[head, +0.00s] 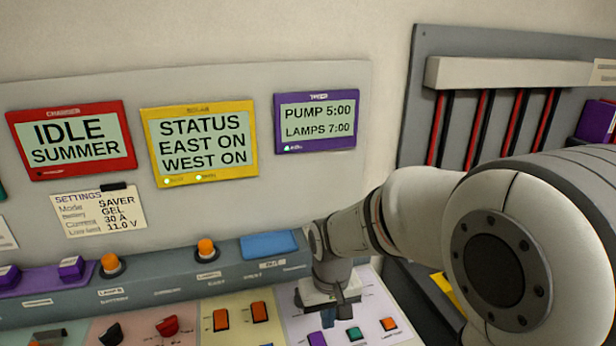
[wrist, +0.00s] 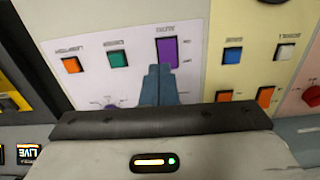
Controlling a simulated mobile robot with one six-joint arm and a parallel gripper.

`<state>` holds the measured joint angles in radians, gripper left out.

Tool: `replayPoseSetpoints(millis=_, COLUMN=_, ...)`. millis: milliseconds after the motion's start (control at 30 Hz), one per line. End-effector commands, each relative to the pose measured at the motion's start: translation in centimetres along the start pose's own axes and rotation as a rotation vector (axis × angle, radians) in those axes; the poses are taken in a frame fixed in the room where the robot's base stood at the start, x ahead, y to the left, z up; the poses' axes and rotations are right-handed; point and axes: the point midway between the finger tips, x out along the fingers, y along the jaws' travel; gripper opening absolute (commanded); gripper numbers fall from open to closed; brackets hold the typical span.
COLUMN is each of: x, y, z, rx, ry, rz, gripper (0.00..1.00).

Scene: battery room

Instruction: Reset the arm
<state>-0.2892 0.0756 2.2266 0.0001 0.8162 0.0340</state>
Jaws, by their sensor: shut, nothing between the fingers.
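My arm reaches in from the right in the head view, with my gripper (head: 341,308) pointing down over the right part of the control panel (head: 290,332). The gripper is shut and empty. In the wrist view the shut fingertips (wrist: 158,72) lie just below a purple switch (wrist: 166,52) in the picture. I cannot tell whether they touch it. A green button (wrist: 118,60) and an orange button (wrist: 71,65) sit to its left. The same purple switch (head: 317,339) shows in the head view beside the gripper.
Above the panel are a red charger screen (head: 70,171) reading IDLE SUMMER, a yellow solar screen (head: 199,179) reading EAST ON, WEST ON, and a purple timer screen (head: 315,149). A rack with red-black cables (head: 478,128) stands right.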

Motion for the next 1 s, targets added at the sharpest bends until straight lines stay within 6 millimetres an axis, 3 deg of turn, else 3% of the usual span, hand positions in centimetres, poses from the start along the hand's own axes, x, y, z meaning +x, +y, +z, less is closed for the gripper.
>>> replayPoseSetpoints(millis=300, x=-6.3, y=5.2, z=7.0, rx=0.141, ry=0.136, rz=0.011, gripper=0.0)
replayPoseSetpoints(millis=600, x=-8.6, y=7.4, z=12.9, rx=0.239, ry=0.228, rz=0.035, gripper=0.0)
replayPoseSetpoints(millis=1000, x=-8.9, y=7.5, z=13.8, rx=0.257, ry=0.244, rz=0.04, gripper=0.0)
